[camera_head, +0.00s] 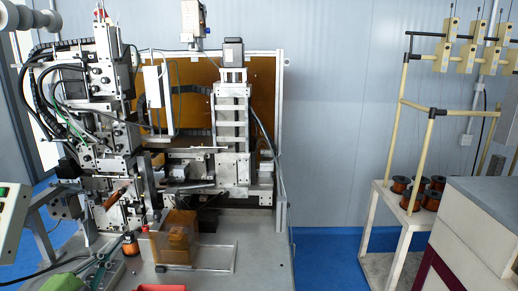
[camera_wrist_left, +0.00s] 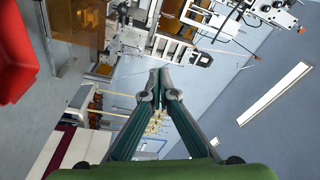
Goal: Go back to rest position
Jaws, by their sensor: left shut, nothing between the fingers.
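My left gripper (camera_head: 112,245) reaches in at the lower left of the head view, over the front of the machine table (camera_head: 262,262). Its green body shows at the bottom edge. In the left wrist view the two fingers of the left gripper (camera_wrist_left: 158,76) come together at their tips, with nothing between them. A copper-coloured spool (camera_head: 130,245) stands just right of the fingertips in the head view; I cannot tell whether they touch. My right gripper shows in neither view.
The coil winding machine (camera_head: 232,130) fills the left and middle. A clear box frame (camera_head: 205,257) stands on the table. A red bin (camera_head: 160,288) is at the front edge and also shows in the wrist view (camera_wrist_left: 16,55). A spool stand (camera_head: 392,205) is at right; blue floor lies between.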

